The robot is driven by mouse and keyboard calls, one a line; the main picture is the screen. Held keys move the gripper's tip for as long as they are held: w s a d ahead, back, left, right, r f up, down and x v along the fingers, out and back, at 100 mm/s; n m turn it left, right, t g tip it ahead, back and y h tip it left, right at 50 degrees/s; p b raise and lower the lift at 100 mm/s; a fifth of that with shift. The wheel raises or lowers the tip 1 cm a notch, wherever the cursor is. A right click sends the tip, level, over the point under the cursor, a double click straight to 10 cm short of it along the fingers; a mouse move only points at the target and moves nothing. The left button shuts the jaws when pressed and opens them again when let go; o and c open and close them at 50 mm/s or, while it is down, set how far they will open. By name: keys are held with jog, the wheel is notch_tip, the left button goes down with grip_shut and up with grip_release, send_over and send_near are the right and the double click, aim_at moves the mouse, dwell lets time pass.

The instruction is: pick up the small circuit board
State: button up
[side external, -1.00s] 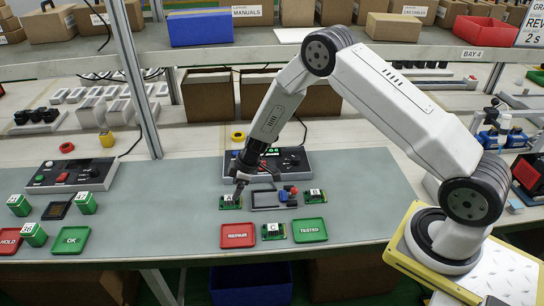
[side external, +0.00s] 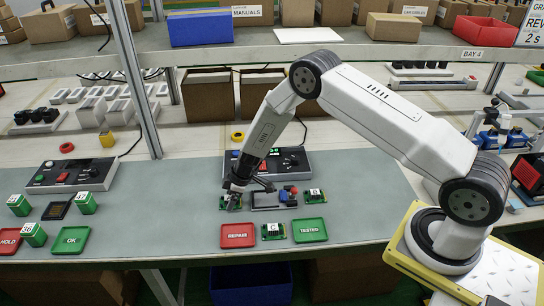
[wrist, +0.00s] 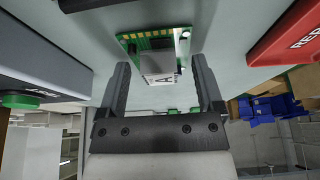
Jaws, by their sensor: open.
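A small green circuit board (side external: 222,205) marked A lies on the grey mat, partly hidden by my gripper (side external: 234,195). In the wrist view the board (wrist: 157,38) shows a gold-edged green surface and a white block marked A. My gripper (wrist: 160,66) is open there, with one dark finger on each side of the board's line. Its fingers look apart from the board. Two similar boards, C (side external: 273,231) and B (side external: 314,197), lie to the right.
A red REPAIR tray (side external: 238,242) and a green TESTED tray (side external: 309,231) lie in front. A dark fixture (side external: 265,203) with red and blue parts stands right of my gripper. A control box (side external: 292,160) stands behind.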

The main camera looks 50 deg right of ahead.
dwell(0.3)
grip_shut()
jog(key=shift+r, duration=0.2)
jog(key=shift+r, duration=0.85)
jog(key=s+r, duration=1.1)
jog(key=s, duration=0.3)
jog(key=shift+d, duration=0.3)
